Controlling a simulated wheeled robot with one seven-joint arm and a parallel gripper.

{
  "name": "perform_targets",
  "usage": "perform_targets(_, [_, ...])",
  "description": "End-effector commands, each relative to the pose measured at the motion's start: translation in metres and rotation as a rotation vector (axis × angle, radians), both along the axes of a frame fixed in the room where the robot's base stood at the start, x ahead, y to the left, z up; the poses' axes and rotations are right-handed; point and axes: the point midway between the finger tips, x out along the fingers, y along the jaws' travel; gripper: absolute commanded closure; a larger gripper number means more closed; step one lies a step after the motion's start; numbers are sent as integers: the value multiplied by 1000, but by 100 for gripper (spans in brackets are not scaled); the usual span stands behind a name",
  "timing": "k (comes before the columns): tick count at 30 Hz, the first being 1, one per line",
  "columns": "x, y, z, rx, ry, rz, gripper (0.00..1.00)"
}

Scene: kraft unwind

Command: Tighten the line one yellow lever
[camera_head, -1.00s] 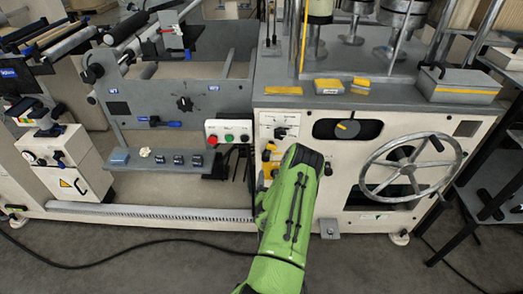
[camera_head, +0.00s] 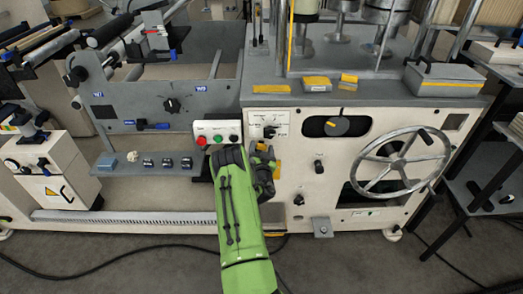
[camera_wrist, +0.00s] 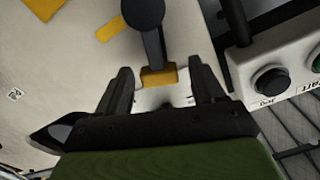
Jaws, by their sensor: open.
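In the wrist view a lever with a black round knob (camera_wrist: 142,12) and dark stem ends in a yellow block (camera_wrist: 158,77) on the pale panel. My gripper (camera_wrist: 163,85) is open, with one finger on each side of the yellow block; I cannot tell whether either touches it. In the head view my gripper (camera_head: 264,160) is at the front of the cream machine panel, right of the push-button box, and hides most of the lever.
The push-button box (camera_head: 217,134) is close to my gripper; its black button (camera_wrist: 270,82) also shows in the wrist view. A large handwheel (camera_head: 404,160) and black knobs (camera_head: 319,166) are to the right. A grey shelf (camera_head: 120,170) extends left.

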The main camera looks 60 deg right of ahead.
Motion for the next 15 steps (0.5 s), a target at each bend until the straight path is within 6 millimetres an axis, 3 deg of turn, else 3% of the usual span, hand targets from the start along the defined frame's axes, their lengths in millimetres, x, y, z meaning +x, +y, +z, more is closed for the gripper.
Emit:
perform_targets(4, [0, 0, 0, 0, 0, -1, 35])
perform_targets(15, [0, 0, -1, 1, 1, -1, 92])
